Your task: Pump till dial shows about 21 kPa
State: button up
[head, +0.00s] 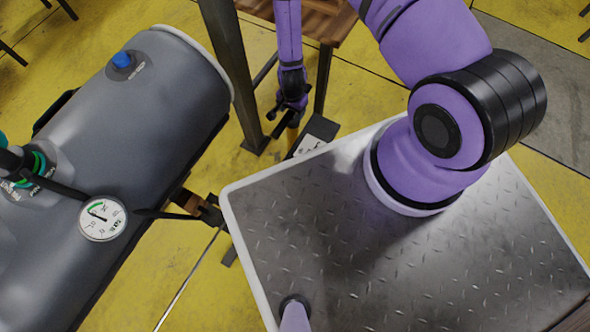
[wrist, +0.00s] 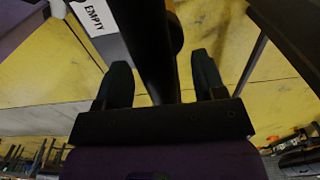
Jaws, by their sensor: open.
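A round white dial gauge (head: 102,217) with a green arc sits on the grey inflatable tube (head: 150,110) at the left in the head view. Its needle is too small to read in kPa. My gripper (head: 284,112) points down, right of the tube. It is open; the wrist view shows its two fingers (wrist: 162,88) apart with a dark bar (wrist: 145,45) running between them or just beyond. I cannot tell whether they touch it. A dark box with a white label (head: 310,143) stands below my gripper in the head view. A label reading "EMPTY" (wrist: 93,14) shows in the wrist view.
A blue valve cap (head: 122,60) is on the tube's far end. A dark hose (head: 160,214) leads right from the gauge. A wooden table (head: 320,22) with dark metal legs stands behind my gripper, one leg (head: 232,75) close on its left. Yellow floor lies around.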

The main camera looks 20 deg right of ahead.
jog(key=shift+r, duration=3.5)
jog(key=shift+c, duration=0.4)
